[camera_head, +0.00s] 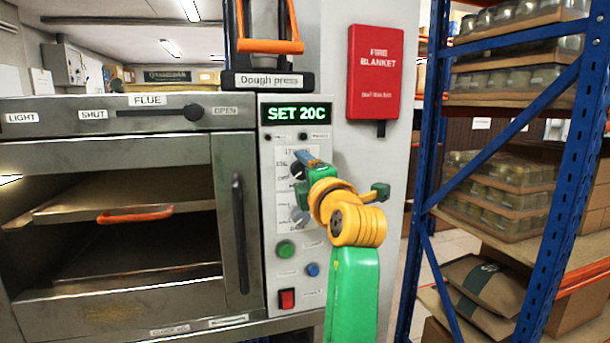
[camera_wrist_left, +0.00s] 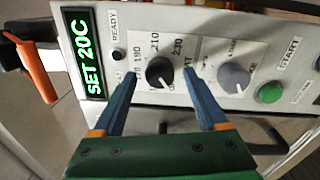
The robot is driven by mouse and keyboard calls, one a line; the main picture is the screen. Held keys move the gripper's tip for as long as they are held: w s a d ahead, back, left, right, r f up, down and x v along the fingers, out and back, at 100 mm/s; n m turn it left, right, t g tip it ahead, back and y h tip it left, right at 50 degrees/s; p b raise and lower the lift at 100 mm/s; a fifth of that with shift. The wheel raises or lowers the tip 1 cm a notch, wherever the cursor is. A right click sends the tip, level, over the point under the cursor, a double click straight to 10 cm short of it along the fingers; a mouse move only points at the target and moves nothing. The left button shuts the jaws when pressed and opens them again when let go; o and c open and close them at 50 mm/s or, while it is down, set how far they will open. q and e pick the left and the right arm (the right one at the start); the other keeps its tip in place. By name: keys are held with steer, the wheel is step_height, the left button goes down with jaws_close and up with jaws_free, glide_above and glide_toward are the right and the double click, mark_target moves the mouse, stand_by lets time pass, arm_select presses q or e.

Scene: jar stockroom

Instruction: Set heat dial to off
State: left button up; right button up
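The heat dial is a black round knob (camera_wrist_left: 160,72) on the oven's grey control panel (camera_head: 270,255). Marks 190, 210 and 230 show around it in the left wrist view. In the head view the dial (camera_head: 297,172) is partly hidden by my gripper. The green display (camera_head: 296,114) reads SET 20C. My left gripper (camera_head: 303,158) is in front of the dial. In the left wrist view its blue fingers (camera_wrist_left: 161,76) stand open on either side of the dial, with gaps between. The dial's pointer direction is hard to tell. My right gripper is not in view.
A grey knob (camera_wrist_left: 234,78) sits beside the dial. A green button (camera_head: 285,249), a blue button (camera_head: 312,269) and a red switch (camera_head: 287,299) are lower on the panel. The oven door handle (camera_head: 239,232) is left of it; a blue rack (camera_head: 565,190) stands right.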

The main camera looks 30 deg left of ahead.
arm_select(q)
steer(key=b+v, duration=0.3)
steer(key=v, duration=0.4)
